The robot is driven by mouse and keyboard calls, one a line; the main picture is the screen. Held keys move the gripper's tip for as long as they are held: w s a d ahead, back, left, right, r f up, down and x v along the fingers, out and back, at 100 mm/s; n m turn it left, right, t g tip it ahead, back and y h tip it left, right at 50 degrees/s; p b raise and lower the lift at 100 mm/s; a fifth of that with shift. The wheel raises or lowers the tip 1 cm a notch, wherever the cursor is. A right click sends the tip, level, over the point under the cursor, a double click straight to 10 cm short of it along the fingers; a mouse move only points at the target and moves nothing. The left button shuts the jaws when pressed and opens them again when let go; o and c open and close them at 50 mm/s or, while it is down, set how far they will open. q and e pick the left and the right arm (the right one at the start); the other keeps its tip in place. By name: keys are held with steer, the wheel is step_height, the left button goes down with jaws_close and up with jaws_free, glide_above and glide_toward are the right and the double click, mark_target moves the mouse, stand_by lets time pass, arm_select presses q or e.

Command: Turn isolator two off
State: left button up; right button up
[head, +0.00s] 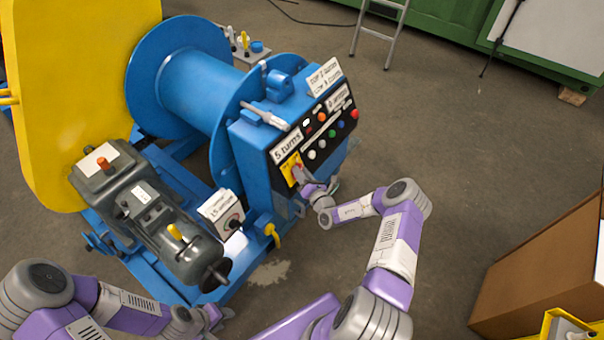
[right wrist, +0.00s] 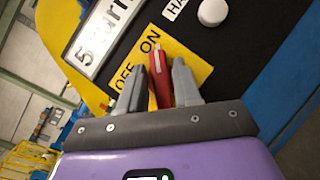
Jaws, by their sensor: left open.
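A yellow OFF/ON plate (head: 287,172) with a red switch handle sits low on the blue cabinet's black panel. In the right wrist view the red handle (right wrist: 160,82) stands between the fingers, its tip by the word ON on the yellow plate (right wrist: 185,62). My right gripper (head: 306,184) is at this switch; in the right wrist view its fingers (right wrist: 160,88) close on the handle's two sides. The number of this isolator cannot be read. My left gripper (head: 216,314) is open and empty, low by the machine's front, partly hidden by its arm.
The blue cabinet (head: 250,150) also bears several coloured buttons and lamps and a "5 turns" sign (head: 286,146). A small box with a black knob (head: 234,222) and a grey motor (head: 165,225) stand left. A cardboard box (head: 545,270) is at right. Floor (head: 470,150) between is clear.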

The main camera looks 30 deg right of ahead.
jaws_close()
steer(key=shift+f+n+y, duration=0.1)
steer(key=shift+n+y, duration=0.2)
steer(key=shift+n, duration=0.1)
steer(key=shift+w+d+n+g+y+b, duration=0.1)
steer(key=shift+n+g+y+b, duration=0.8)
steer(key=shift+n+y+b, duration=2.2)
steer(key=shift+s+d+n+g+y+b, duration=0.1)
steer(key=shift+n+g+y+b, duration=1)
steer(key=shift+n, duration=3.95)
steer(key=shift+w+n+g+y+b, duration=0.1)
steer(key=shift+n+g+y+b, duration=0.6)
steer(key=shift+n+y+b, duration=2.5)
steer(key=shift+n+h+p, duration=0.8)
steer(key=shift+n+p, duration=0.05)
steer(key=shift+n, duration=0.2)
